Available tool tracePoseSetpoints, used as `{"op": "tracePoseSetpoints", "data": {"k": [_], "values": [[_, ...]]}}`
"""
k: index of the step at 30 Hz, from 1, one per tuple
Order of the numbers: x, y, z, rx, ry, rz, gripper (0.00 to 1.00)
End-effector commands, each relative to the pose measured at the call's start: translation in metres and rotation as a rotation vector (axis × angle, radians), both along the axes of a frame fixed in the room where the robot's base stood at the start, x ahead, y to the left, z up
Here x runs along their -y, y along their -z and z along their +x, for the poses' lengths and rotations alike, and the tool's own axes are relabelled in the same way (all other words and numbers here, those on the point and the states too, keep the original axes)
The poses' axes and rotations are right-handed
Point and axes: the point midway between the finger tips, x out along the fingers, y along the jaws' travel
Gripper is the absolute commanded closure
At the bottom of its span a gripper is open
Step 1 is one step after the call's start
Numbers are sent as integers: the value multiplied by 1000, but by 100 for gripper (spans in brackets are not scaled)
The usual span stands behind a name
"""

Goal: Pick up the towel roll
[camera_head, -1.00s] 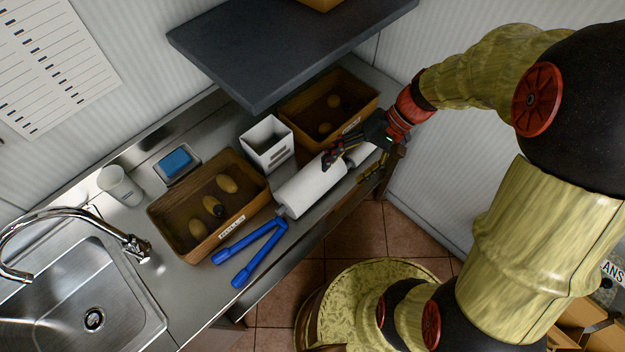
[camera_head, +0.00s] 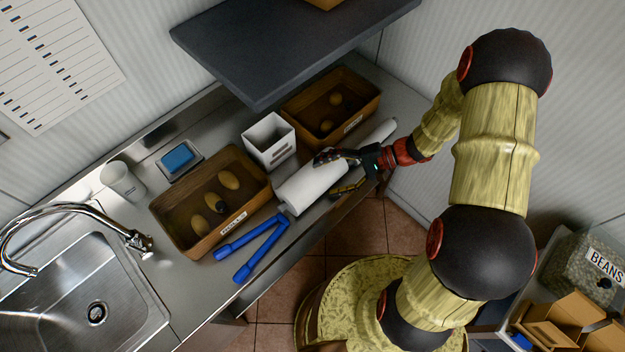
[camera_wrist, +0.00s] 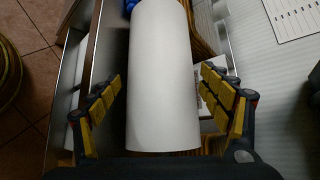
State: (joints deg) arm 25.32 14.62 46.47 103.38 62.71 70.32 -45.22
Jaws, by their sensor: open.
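The towel roll (camera_head: 313,184) is a white cylinder lying on the steel counter, in front of the white box and the wooden crates. In the wrist view the towel roll (camera_wrist: 163,75) lies lengthwise between the open fingers. My gripper (camera_head: 340,172) is over the roll in the head view, with one finger on the far side and one on the near side. In the wrist view my gripper (camera_wrist: 165,100) has visible gaps between its yellow-padded fingers and the roll. The roll's underside is hidden.
Blue-handled tongs (camera_head: 252,247) lie at the roll's left end. A crate with brown items (camera_head: 167,222), a white box (camera_head: 268,160) and another crate (camera_head: 371,103) stand behind. A dark shelf (camera_head: 290,50) overhangs the counter. A sink (camera_head: 75,290) is at left.

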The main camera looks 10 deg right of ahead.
Motion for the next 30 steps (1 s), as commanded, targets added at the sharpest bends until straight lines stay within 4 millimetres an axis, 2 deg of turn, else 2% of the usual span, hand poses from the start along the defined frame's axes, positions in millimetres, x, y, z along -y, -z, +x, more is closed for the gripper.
{"op": "tracePoseSetpoints", "data": {"k": [3,6,15,30], "values": [[-17,8,0,-2,-4,0,22],[-25,12,1,-1,-2,0,22],[-27,13,2,0,0,-1,22],[-27,13,1,-1,-2,-1,51]]}}
